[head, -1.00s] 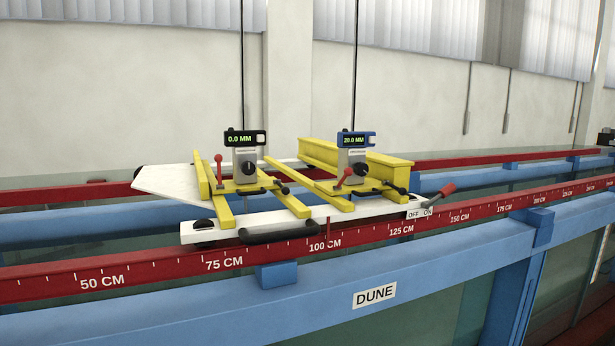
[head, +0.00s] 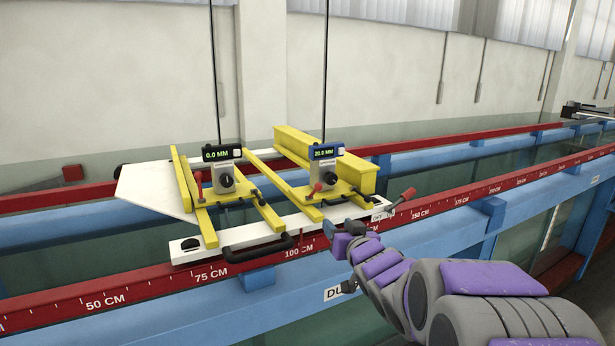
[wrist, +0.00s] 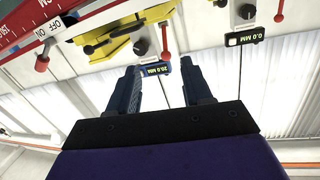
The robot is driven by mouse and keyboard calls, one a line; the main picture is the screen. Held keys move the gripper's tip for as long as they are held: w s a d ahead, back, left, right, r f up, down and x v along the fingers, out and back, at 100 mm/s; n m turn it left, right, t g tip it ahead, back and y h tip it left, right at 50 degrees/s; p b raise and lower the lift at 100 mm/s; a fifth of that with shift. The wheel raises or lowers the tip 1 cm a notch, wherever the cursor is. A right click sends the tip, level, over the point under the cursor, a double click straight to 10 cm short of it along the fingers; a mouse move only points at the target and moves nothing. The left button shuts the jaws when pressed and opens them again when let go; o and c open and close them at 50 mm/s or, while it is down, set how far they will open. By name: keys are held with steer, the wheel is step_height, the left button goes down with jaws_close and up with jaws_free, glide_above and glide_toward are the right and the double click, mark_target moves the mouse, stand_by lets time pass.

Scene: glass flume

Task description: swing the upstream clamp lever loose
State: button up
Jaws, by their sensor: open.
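Two yellow carriages sit on a white sled over the flume. The left carriage has a gauge (head: 222,153) reading 0.0 MM and an upright clamp lever with a red knob (head: 198,178). The right carriage has a blue gauge (head: 327,151) reading 20.0 MM and a leaning clamp lever with a red knob (head: 319,187). I cannot tell which is upstream. My gripper (head: 342,238) is open and empty, before the sled's right part and apart from both levers. In the wrist view, the 20.0 MM gauge (wrist: 155,70) shows between the open fingers (wrist: 160,92).
A red-handled ON/OFF lever (head: 403,199) stands at the sled's right end, close to my arm. A black handle (head: 256,248) runs along the sled's front. The red scale rail (head: 150,286) and blue flume beam (head: 195,308) lie in front. Thin rods rise above both gauges.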

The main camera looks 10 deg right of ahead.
step_height(320, 180, up, 2)
steer(key=d+t+y, duration=0.1)
steer(key=d, duration=0.1)
steer(key=p, duration=0.1)
glide_toward(316, 191)
steer(key=w+a, duration=0.1)
steer(key=w, duration=0.2)
steer(key=w+a+p, duration=0.1)
steer(key=w, duration=0.3)
steer(key=w+a+p, duration=0.1)
steer(key=w, duration=0.2)
steer(key=shift+w+a, duration=0.2)
steer(key=d, duration=0.3)
steer(key=shift+w, duration=0.1)
steer(key=shift+o, duration=0.4)
steer(key=shift+d, duration=0.25)
steer(key=shift+c, duration=0.7)
steer(key=a, duration=0.2)
steer(key=shift+a, duration=0.35)
steer(key=c, duration=0.6)
steer(key=shift+d, duration=0.1)
steer(key=shift+c, duration=0.8)
steer(key=shift+d, duration=0.5)
jaws_close()
steer(key=shift+a, duration=0.15)
